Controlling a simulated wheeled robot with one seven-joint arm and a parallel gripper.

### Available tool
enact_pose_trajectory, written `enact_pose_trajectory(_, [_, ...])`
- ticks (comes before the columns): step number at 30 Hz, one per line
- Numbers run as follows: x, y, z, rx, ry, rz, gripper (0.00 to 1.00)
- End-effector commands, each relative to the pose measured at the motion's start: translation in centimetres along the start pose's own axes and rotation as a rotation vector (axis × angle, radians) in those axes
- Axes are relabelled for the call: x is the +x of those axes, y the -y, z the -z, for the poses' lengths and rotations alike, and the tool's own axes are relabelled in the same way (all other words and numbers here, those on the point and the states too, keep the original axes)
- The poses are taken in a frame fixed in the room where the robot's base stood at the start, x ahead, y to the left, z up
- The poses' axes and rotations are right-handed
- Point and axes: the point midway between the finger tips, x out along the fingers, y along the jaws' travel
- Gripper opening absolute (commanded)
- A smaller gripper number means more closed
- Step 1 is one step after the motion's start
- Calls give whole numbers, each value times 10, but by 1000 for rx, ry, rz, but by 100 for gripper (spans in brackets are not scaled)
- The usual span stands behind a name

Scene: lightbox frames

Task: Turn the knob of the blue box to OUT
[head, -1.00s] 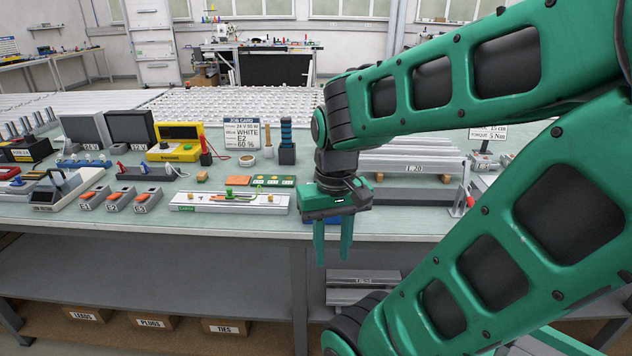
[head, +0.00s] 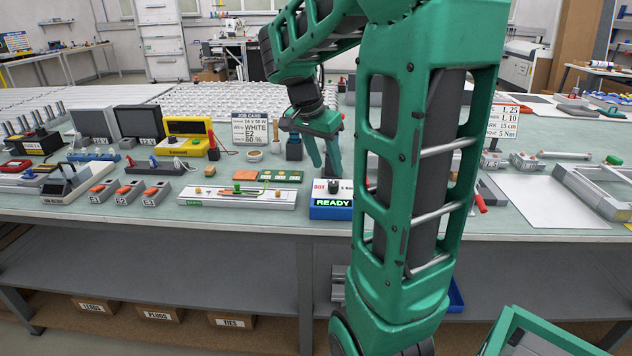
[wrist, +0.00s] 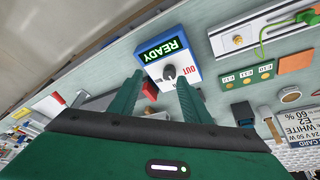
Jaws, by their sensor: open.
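The blue box (head: 330,212) stands near the front edge of the workbench. It has a pale top, a dark knob (head: 334,187) and a green READY display on its front. Red OUT lettering is left of the knob; the lettering on the right is partly hidden. My gripper (head: 325,166) is open and empty, pointing down above and just behind the box. In the wrist view, the knob (wrist: 169,72) appears between the fingertips, with the blue box (wrist: 193,52) beyond them. I cannot tell whether the fingers touch the knob, nor where it points.
A white rail fixture (head: 225,202) with a green knob lies left of the box. My arm hides the bench to the right. The bench's front edge is close to the box.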

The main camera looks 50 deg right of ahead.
Motion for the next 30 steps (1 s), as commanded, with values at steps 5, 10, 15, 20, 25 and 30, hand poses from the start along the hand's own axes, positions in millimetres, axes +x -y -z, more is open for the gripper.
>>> enact_pose_trajectory(5, [2, 25, 16, 121, -36, -4, 44])
enact_pose_trajectory(10, [11, 29, 18, 142, -44, -4, 44])
enact_pose_trajectory(15, [38, 29, 18, 139, -41, -5, 44])
enact_pose_trajectory(20, [66, 28, 19, 138, -41, -5, 44])
enact_pose_trajectory(25, [91, 29, 20, 138, -41, -3, 44])
enact_pose_trajectory(30, [105, 29, 20, 137, -41, -2, 44])
